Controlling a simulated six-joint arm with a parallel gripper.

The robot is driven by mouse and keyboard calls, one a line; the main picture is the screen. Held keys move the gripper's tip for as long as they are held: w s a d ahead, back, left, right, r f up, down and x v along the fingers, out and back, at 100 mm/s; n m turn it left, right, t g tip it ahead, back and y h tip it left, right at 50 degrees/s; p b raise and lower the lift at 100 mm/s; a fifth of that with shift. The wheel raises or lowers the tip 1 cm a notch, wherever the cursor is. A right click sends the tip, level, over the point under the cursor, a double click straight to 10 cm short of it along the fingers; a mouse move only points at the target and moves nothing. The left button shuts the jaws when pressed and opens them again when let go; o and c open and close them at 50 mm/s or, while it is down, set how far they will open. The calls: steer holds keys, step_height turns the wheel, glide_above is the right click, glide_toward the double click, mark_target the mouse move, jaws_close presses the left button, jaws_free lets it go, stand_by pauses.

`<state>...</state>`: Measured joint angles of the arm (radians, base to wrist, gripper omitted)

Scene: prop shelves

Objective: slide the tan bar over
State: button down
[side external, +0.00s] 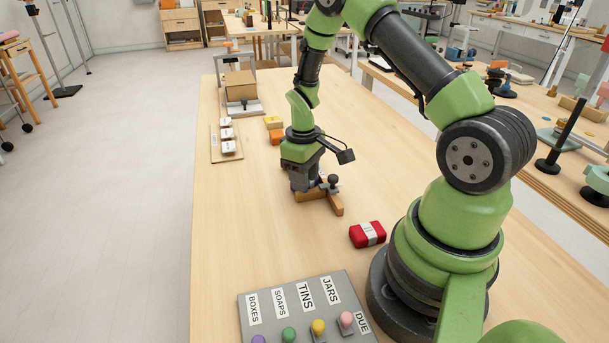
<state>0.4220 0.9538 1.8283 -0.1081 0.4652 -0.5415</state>
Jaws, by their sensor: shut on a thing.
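My gripper (306,189) points down low over the wooden table, left of my base. It is shut at a tan wooden bar (310,196), whose near face shows just below the jaws. Another tan wooden length (336,204) runs toward the camera from the bar's right end, and a dark round knob (333,180) stands at that corner. I cannot tell whether these pieces are joined. The fingertips and the far side of the bar are hidden by the gripper body.
A red packet with a pale band (367,234) lies to the near right. A grey panel (270,308) with labels and coloured knobs is at the front. Orange (276,137) and yellow (273,122) blocks and a board of white pieces (215,150) lie behind. The table's left middle is clear.

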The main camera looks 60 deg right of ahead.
steer(key=shift+w+d+r+t, duration=0.3)
steer(key=shift+w+d, duration=0.25)
steer(key=shift+w, duration=0.05)
steer(key=c, duration=1)
jaws_free()
steer(key=shift+s+a+f, duration=0.1)
steer(key=shift+s+a, duration=0.05)
step_height(320, 180, up, 10)
